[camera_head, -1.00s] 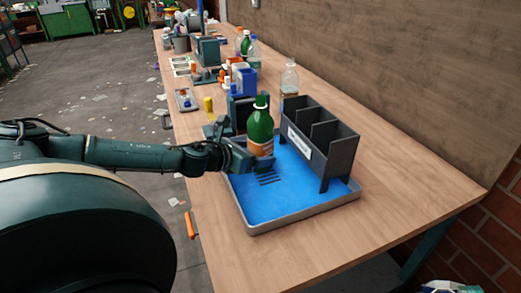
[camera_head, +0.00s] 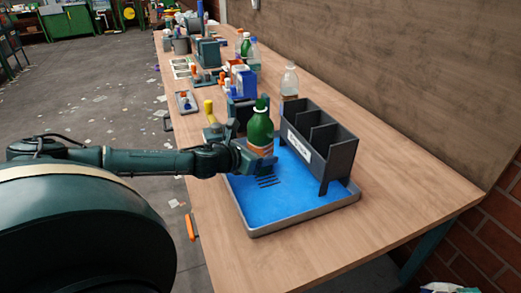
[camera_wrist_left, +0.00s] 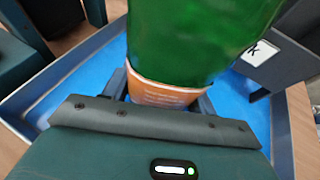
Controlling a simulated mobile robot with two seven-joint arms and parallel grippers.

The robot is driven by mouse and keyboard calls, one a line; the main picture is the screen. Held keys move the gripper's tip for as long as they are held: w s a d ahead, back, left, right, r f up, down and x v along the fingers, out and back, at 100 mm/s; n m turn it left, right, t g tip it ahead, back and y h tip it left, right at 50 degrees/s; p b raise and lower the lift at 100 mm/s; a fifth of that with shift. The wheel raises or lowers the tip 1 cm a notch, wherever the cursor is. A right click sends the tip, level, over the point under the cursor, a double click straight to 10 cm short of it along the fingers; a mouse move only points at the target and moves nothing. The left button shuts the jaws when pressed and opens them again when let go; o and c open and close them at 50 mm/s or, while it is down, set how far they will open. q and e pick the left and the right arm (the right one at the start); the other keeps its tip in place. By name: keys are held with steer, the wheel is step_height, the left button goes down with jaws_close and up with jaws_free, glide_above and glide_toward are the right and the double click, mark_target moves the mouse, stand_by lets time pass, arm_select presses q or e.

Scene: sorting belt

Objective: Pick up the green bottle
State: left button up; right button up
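The green bottle (camera_head: 260,129) with an orange label stands nearly upright at the far left part of the blue tray (camera_head: 262,208). My left gripper (camera_head: 257,157) reaches in from the left at the height of the label. In the left wrist view the green bottle (camera_wrist_left: 190,45) fills the upper middle. The fingers of my left gripper (camera_wrist_left: 162,97) lie close against both sides of its label, so it looks shut on the bottle. The bottle's base is hidden behind the gripper. My right gripper is not in view.
A dark grey divided bin (camera_head: 340,158) with a white label stands on the tray's right side, close to the bottle. A clear bottle (camera_head: 290,83) stands behind. Several small items and boxes line the table further back. The front of the wooden table (camera_head: 400,222) is clear.

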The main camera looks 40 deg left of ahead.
arm_select(q)
steer(key=c, duration=0.5)
steer(key=shift+r, duration=0.2)
step_height(320, 180, up, 9)
steer(key=p, duration=0.3)
steer(key=shift+f, duration=0.1)
step_height(320, 180, up, 15)
glide_above(253, 126)
steer(key=s+a, duration=0.4)
steer(key=s, duration=0.2)
steer(key=shift+s+a+f, duration=0.1)
steer(key=shift+s+a, duration=0.05)
steer(key=shift+a, duration=0.05)
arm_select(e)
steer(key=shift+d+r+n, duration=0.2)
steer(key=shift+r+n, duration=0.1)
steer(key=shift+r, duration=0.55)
